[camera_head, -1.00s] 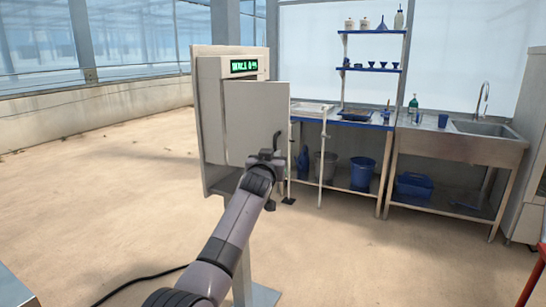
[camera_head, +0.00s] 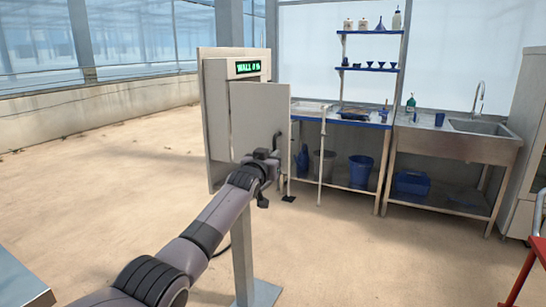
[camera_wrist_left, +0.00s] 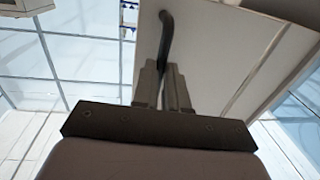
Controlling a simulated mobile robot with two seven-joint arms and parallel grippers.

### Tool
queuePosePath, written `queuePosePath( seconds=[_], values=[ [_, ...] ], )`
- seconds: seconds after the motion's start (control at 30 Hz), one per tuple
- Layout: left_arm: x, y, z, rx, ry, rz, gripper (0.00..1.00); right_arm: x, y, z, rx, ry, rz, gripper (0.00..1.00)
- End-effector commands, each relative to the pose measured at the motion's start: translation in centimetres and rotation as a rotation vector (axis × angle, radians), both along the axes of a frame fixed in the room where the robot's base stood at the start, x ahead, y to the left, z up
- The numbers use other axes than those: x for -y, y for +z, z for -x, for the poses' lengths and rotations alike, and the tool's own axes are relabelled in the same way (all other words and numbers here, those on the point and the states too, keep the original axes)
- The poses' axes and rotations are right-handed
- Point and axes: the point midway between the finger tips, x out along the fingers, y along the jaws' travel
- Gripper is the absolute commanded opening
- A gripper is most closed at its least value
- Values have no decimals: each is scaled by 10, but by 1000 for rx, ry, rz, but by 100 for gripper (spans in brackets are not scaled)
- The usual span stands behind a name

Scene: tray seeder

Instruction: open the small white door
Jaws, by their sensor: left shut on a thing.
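The small white door (camera_head: 255,115) is on a white box on a post, below a green lit display (camera_head: 249,67). Its panel stands out from the box front and reaches past the box's right edge, so it looks partly open. A dark bar handle (camera_head: 277,140) is on its right side. My left gripper (camera_head: 268,156) is at the handle's lower part. In the left wrist view, the two fingers (camera_wrist_left: 164,85) are shut on the lower end of the dark handle (camera_wrist_left: 167,35), against the pale door (camera_wrist_left: 205,50). My right gripper is not in view.
The box's post (camera_head: 242,260) stands on a metal foot. Behind to the right are a workbench (camera_head: 350,122) with blue shelves and bins, and a metal sink (camera_head: 480,127). A red frame (camera_head: 524,275) is at the lower right. Floor is clear at left.

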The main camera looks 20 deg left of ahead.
Motion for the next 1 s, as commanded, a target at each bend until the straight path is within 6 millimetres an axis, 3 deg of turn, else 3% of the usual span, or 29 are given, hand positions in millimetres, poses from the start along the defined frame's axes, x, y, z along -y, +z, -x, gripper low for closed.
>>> queuePosePath(
  seconds=[0.03, 0.2, 0.3, 1.0],
  values=[
    [-23, 8, 1, 12, 30, 0, 0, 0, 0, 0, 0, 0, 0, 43],
    [-23, 8, 1, 13, 30, -1, 0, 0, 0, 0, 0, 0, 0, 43],
    [-23, 8, 1, 13, 31, 0, 38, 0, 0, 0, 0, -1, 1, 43],
    [-21, 4, 8, 7, 30, 1, 38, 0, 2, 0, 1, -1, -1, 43]
  ],
)
